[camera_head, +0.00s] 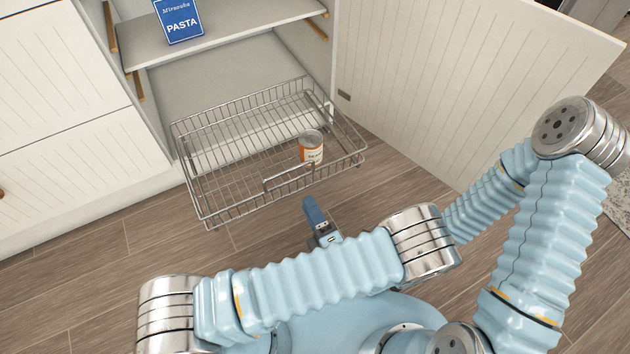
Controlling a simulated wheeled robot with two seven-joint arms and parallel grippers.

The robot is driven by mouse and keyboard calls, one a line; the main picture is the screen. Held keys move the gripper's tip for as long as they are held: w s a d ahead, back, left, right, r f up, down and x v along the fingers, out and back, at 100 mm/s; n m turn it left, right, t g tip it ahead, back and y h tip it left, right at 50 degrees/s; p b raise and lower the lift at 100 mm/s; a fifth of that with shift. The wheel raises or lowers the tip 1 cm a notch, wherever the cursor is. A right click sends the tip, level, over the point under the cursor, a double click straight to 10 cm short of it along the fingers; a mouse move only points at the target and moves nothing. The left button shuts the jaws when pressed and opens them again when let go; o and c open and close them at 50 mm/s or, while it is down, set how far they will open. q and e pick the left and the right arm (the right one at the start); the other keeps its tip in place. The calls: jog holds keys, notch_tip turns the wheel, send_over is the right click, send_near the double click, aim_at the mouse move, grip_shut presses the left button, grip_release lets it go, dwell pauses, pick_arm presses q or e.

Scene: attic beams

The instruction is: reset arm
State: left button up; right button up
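The task names no object. Nothing is visibly held. My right arm bends up at the right, and its far part passes behind the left arm's joint.
A can (311,148) with an orange and white label stands in the basket. A blue pasta box (179,18) is on the cabinet shelf (225,32). The open cabinet door (460,85) stands at the right. Bare wooden floor (150,235) lies in front of the basket.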

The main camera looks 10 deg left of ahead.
pick_arm(q)
jog(key=s+a+f+n+g+p, duration=0.2)
jog(key=s+a+f+n+g, duration=0.1)
jog(key=s+a+n+g, duration=0.45)
jog(key=s+a+f+n+g+p, duration=0.1)
jog(key=s+a+f+n+g, duration=0.25)
jog(key=s+n+g, duration=0.4)
jog(key=s+d+n+g+h+p, duration=0.3)
jog(key=s+d+n+g+h, duration=0.25)
jog(key=n+g+h, duration=0.6)
jog(key=w+r+n+t+h+p, duration=0.1)
jog(key=w+n+t, duration=0.4)
jog(key=n, duration=0.6)
jog(key=w+d+r+n+t+h+p, duration=0.1)
jog(key=w+n+t+h, duration=0.3)
jog(key=n, duration=0.7)
jog(key=w+r+t, duration=0.1)
jog(key=w+t, duration=0.1)
jog(key=w, duration=0.2)
jog(key=shift+w+r, duration=0.4)
